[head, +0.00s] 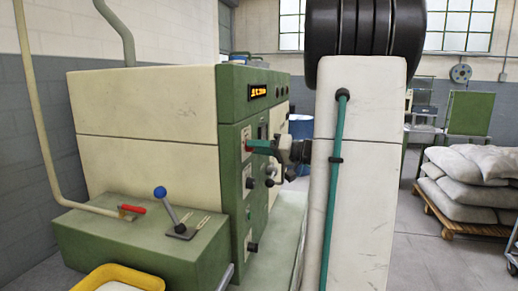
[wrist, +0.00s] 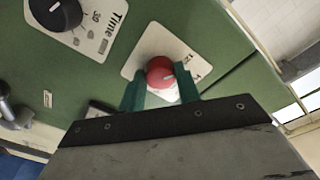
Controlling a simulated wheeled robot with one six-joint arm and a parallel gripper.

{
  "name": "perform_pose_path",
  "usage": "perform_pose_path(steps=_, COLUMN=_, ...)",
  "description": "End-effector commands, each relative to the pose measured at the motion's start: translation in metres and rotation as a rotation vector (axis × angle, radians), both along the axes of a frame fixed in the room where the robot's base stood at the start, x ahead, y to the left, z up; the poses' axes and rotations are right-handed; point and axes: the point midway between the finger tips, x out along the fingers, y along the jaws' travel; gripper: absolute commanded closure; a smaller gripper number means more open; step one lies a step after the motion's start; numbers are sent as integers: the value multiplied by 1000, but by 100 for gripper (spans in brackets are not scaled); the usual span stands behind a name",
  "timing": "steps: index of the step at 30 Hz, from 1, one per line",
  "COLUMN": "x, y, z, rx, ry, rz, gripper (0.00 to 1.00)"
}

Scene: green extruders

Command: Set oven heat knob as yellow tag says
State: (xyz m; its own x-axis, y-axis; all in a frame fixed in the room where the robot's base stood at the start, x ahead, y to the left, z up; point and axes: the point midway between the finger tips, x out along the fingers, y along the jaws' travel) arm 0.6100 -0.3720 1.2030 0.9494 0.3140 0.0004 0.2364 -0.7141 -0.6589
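A round red knob (wrist: 160,72) with a pale pointer line sits on a white plate on the oven's green panel. The plate's print is partly hidden; a letter like H shows at its right. In the wrist view my gripper (wrist: 162,82) has one green finger on each side of the red knob, and both seem to touch it. In the head view my gripper (head: 262,149) is at the front panel of the cream and green machine (head: 150,110). A black knob (wrist: 55,12) with a plate marked Time is at the upper left. I make out no yellow tag.
Other knobs and a lit orange display (head: 258,91) are on the panel. A blue-handled lever (head: 168,205) and a yellow bin (head: 120,277) are at the lower left. Sacks (head: 465,180) lie on a pallet at the right, with clear floor before it.

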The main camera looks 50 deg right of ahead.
Motion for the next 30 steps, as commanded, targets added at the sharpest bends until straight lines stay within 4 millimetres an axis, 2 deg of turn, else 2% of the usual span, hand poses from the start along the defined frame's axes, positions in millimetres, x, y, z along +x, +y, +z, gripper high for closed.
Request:
perform_pose_path(steps=8, x=0, y=-1, z=0, rx=17, ry=9, rz=-2, gripper=90)
perform_pose_path(steps=14, x=-1, y=-1, z=0, rx=92, ry=39, rz=-2, gripper=90)
perform_pose_path(steps=30, x=-1, y=-1, z=2, rx=530, ry=220, rz=-3, gripper=90)
